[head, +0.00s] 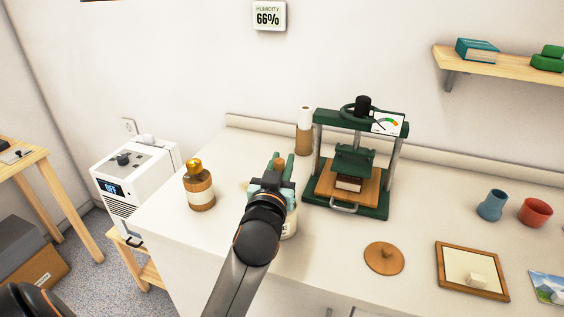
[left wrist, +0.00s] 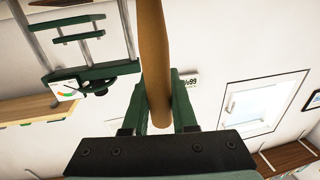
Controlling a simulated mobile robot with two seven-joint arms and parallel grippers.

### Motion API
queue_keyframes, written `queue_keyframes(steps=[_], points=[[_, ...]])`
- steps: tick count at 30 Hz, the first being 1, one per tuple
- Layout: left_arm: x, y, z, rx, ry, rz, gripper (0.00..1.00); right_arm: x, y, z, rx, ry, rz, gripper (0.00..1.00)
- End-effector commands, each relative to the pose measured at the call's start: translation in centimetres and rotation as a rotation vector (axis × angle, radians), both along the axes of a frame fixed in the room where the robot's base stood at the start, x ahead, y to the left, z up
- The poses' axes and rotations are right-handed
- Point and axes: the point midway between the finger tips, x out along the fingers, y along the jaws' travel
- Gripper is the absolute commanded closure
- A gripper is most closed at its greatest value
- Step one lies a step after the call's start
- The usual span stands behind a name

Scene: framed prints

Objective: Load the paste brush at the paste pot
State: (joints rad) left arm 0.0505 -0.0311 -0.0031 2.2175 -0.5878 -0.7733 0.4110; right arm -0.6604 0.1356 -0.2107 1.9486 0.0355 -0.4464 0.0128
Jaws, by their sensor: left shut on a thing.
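My left gripper (head: 280,162) is over the worktop in the head view, shut on the paste brush. The brush's brown wooden handle (head: 279,163) shows between the green fingers. In the left wrist view, the handle (left wrist: 153,45) runs up between the fingers of the same gripper (left wrist: 160,103). The bristles are hidden. A pale pot (head: 290,226), apparently the paste pot, stands directly below the gripper and is mostly covered by it. I cannot tell whether the bristles touch the paste. A round wooden lid with a knob (head: 384,258) lies on the worktop to the right. My right gripper is out of view.
An amber bottle (head: 200,188) stands left of the pot. A green press (head: 352,165) stands behind right, beside a roll-topped brown cylinder (head: 304,133). A wooden frame (head: 472,270), blue cup (head: 492,205) and red cup (head: 535,212) are at right. The front worktop is fairly clear.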

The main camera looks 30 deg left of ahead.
Motion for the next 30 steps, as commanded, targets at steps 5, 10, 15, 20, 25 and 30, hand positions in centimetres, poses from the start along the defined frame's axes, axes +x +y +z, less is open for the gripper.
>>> queue_keyframes(steps=[5,10,15,20,25,30], points=[[0.0,0.0,-0.2,-0.002,0.005,0.0,1.0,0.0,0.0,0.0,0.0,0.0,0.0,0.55],[0.0,0.0,-0.2,-0.001,0.006,0.0,1.0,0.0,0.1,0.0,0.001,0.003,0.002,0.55],[0.0,0.0,1.2,-0.002,0.006,0.0,1.0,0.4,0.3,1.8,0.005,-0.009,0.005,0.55],[0.0,0.0,2.6,-0.003,0.004,0.0,1.0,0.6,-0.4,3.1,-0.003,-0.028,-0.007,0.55],[0.0,0.0,4.0,-0.002,0.003,0.0,1.0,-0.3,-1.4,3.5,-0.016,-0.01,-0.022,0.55],[0.0,0.0,5.4,-0.001,0.003,0.0,1.0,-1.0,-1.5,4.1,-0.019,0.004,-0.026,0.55]])
